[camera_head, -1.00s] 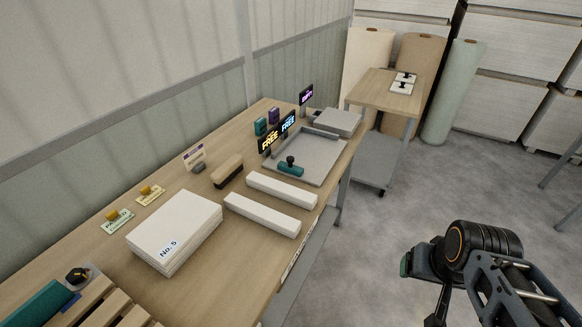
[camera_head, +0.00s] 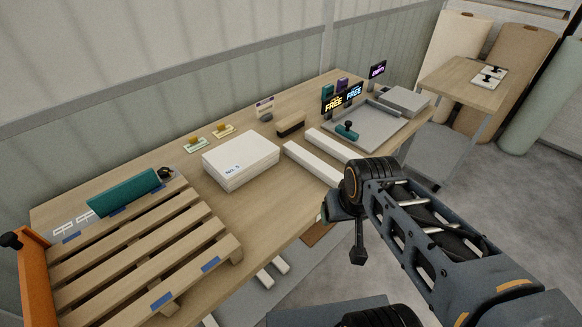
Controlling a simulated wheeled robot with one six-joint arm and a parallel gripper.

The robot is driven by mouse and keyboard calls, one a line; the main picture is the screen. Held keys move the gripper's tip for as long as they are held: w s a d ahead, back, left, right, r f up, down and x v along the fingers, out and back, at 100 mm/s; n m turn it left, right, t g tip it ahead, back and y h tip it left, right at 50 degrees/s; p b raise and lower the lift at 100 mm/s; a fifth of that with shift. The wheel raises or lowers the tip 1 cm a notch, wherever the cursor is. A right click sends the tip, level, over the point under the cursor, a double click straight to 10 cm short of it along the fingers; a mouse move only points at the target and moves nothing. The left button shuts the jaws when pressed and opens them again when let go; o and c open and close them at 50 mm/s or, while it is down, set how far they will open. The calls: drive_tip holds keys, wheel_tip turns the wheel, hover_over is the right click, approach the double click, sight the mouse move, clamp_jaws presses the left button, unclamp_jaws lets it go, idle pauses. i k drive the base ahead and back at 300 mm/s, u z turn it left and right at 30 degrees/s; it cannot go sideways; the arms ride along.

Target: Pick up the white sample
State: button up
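Several white things are in view, and I cannot tell which one is the sample. Two long white bars lie side by side on the workbench; one is the nearer white bar (camera_head: 310,162), partly hidden by my arm, and the other is the farther white bar (camera_head: 335,146). A white stack marked "No. 5" (camera_head: 240,158) lies left of them. My arm's dark end (camera_head: 358,247) hangs in front of the bench edge, apart from these things. Its fingers cannot be made out.
A slatted wooden pallet (camera_head: 140,258) covers the bench's left end, with a teal bar (camera_head: 123,193) at its back. A grey tray (camera_head: 385,130) holds a teal piece with a black knob (camera_head: 346,131). Lit signs (camera_head: 341,98) stand behind it. Open floor lies right of the bench.

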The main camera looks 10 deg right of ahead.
sight(496, 73)
drive_tip(key=z, duration=2)
drive_tip(key=i, duration=6.6)
drive_tip(key=u, duration=0.5)
